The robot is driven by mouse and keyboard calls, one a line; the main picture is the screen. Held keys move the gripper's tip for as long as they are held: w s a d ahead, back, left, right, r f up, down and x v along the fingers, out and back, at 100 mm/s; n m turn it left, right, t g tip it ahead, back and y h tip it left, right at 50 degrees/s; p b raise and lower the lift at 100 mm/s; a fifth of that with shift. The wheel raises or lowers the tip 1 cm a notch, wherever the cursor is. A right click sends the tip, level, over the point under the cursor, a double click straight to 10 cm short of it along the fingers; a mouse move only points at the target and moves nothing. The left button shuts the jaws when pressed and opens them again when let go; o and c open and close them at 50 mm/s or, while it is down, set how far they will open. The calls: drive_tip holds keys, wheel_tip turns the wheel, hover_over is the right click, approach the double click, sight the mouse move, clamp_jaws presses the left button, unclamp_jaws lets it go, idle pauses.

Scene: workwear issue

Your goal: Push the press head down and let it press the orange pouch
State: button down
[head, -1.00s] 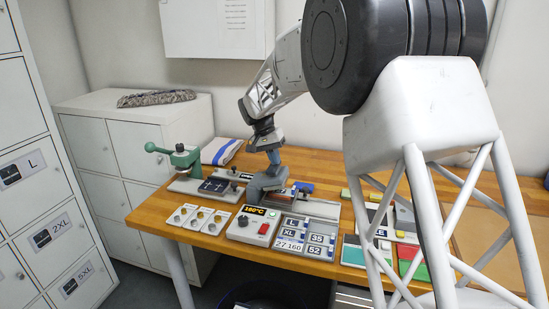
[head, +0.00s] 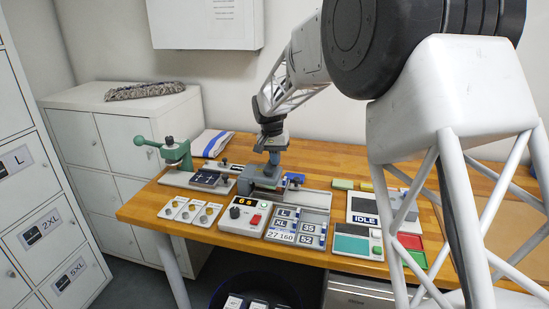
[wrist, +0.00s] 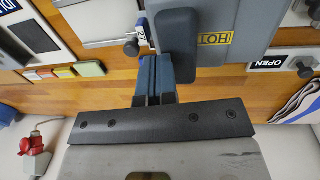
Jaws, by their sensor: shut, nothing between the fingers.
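The grey press head (head: 262,176) sits low over its base at the middle of the table. In the wrist view the grey press head (wrist: 232,25) carries a yellow-edged HOT label, with a dark rounded block on its near side. My gripper (head: 273,160) is directly above the press in the head view. Its blue fingers (wrist: 154,68) are together and empty, close beside the dark block; I cannot tell whether they touch it. I see no orange pouch in either view; anything under the press head is hidden.
A control box (head: 243,215) with a lit display, dark knob and red button stands in front. A label tray (head: 297,229) is to its right. A green hand press (head: 176,152) stands left. An IDLE sign (head: 365,219) is at the right. Bare wood shows behind.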

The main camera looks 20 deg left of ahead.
drive_tip(key=shift+r, duration=0.1)
wheel_tip(320, 180, up, 14)
idle(0.8)
drive_tip(key=shift+d, duration=0.1)
drive_tip(key=s+d+r+t+y, duration=0.1)
drive_tip(key=s+d+r, duration=0.1)
drive_tip(key=s+d, duration=0.95)
drive_tip(key=s+d+r, duration=0.2)
drive_tip(key=s+d, duration=0.7)
drive_tip(key=d, duration=0.6)
drive_tip(key=s+d+f, duration=0.3)
drive_tip(key=s+d, duration=0.1)
drive_tip(key=s, duration=0.5)
drive_tip(key=s+d+f+t, duration=0.1)
drive_tip(key=s+d+f, duration=0.3)
drive_tip(key=s, duration=0.5)
drive_tip(key=s+d+f, duration=0.3)
drive_tip(key=s+d, duration=0.3)
drive_tip(key=s, duration=0.3)
drive_tip(key=shift+s+f+t, duration=0.2)
drive_tip(key=shift+s+t, duration=0.1)
drive_tip(key=shift+s, duration=0.05)
